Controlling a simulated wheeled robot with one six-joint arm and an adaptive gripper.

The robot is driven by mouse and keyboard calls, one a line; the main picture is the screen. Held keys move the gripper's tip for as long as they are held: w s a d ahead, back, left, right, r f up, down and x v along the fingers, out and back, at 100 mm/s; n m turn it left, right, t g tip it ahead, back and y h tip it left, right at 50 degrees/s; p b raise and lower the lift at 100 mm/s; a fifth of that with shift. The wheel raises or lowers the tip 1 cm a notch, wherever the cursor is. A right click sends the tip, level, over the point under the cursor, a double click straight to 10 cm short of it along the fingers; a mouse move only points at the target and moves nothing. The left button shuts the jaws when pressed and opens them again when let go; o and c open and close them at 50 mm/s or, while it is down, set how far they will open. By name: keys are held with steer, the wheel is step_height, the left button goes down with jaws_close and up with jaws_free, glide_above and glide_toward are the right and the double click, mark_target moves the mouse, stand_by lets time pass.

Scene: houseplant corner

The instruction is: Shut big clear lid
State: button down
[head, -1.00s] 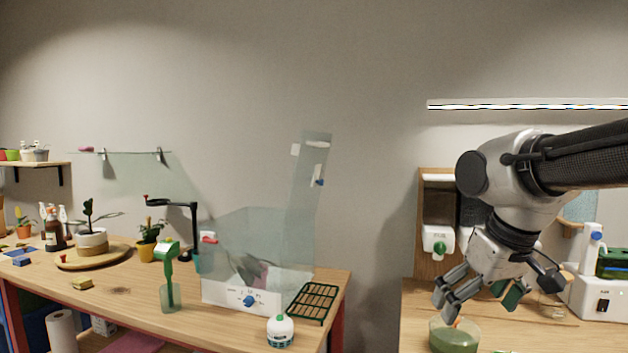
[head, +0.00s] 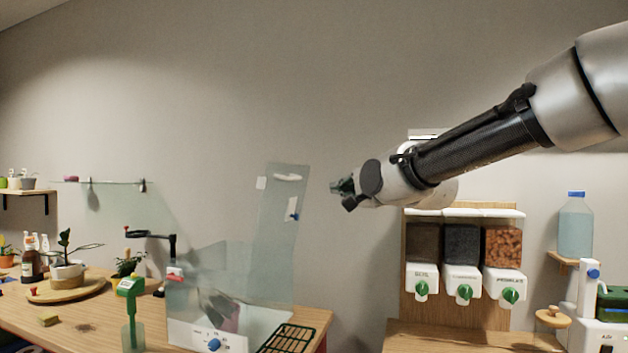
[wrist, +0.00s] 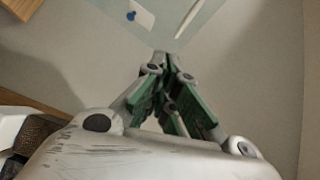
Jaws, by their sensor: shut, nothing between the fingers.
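The big clear lid (head: 276,222) stands raised, nearly upright, above the right side of a clear box (head: 212,290) with a white front panel and blue knob on the left table. A white strip and a white tag with a blue knob sit on the lid. My gripper (head: 338,186) is to the right of the lid's upper part and points left toward it; the fingers look shut and empty. In the wrist view my gripper (wrist: 172,60) shows its green finger pads close together, with the lid (wrist: 188,14) beyond the tips. I cannot tell whether they touch.
A three-bin dispenser (head: 463,255) stands on the right counter. Wall space above the lid is free.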

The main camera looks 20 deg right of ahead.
steer(key=r+m+t, duration=0.1)
steer(key=r+m, duration=0.1)
glide_toward(301, 178)
steer(key=w+d, duration=0.3)
steer(key=shift+w+a+r, duration=0.1)
steer(key=shift+w+a, duration=0.2)
steer(key=shift+a, duration=0.35)
steer(key=shift+w+a+f, duration=0.1)
steer(key=shift+w+a, duration=0.15)
steer(key=shift+a, duration=0.35)
steer(key=shift+w+a+r, duration=0.1)
steer(key=shift+w+a, duration=0.2)
steer(key=shift+a, duration=0.35)
steer(key=shift+r, duration=0.1)
